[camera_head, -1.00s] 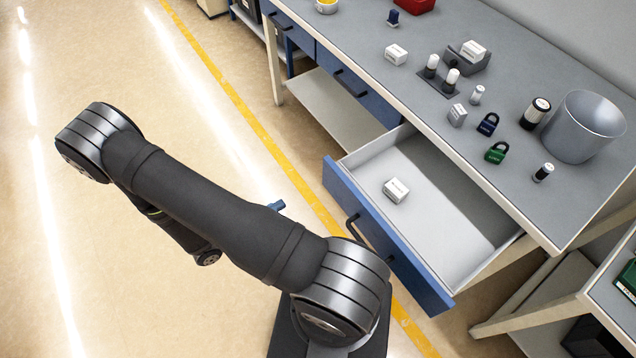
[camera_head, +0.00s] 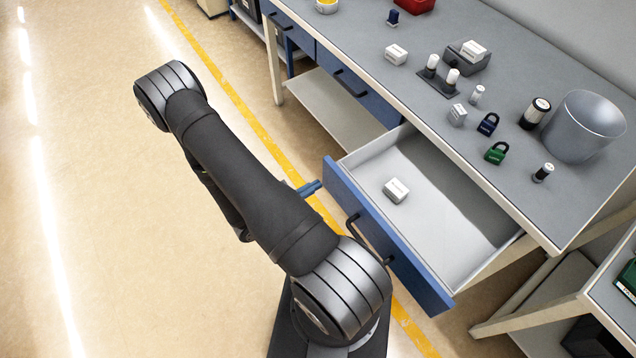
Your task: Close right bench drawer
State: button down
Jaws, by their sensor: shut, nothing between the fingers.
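The right bench drawer (camera_head: 452,283) stands pulled out from the workbench. It has a blue front, a dark bar handle (camera_head: 352,226) and a pale grey inside. A small white box (camera_head: 396,190) lies in it. My gripper (camera_head: 314,187) shows only as a blue tip beyond my arm, just left of the drawer front's upper left end. It is shut and empty. Most of the gripper is hidden behind my arm, and I cannot tell whether the tip touches the drawer front.
The grey bench top (camera_head: 400,90) carries a metal bin (camera_head: 583,128), a green padlock (camera_head: 497,153), a blue padlock (camera_head: 488,123) and several small items. Another blue drawer (camera_head: 357,85) to the left is shut. The floor left of my arm is clear.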

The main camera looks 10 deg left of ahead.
aim_at(365, 165)
jog(key=shift+x, duration=1.05)
jog(key=x, duration=3.1)
jog(key=shift+w+d+f, duration=0.1)
jog(key=shift+w+d, duration=0.05)
jog(key=shift+d, duration=0.1)
jog(key=shift+w+d, duration=0.15)
jog(key=shift+w, duration=0.05)
jog(key=v, duration=1.4)
jog(key=shift+s+a, duration=0.25)
jog(key=shift+w+d, duration=0.1)
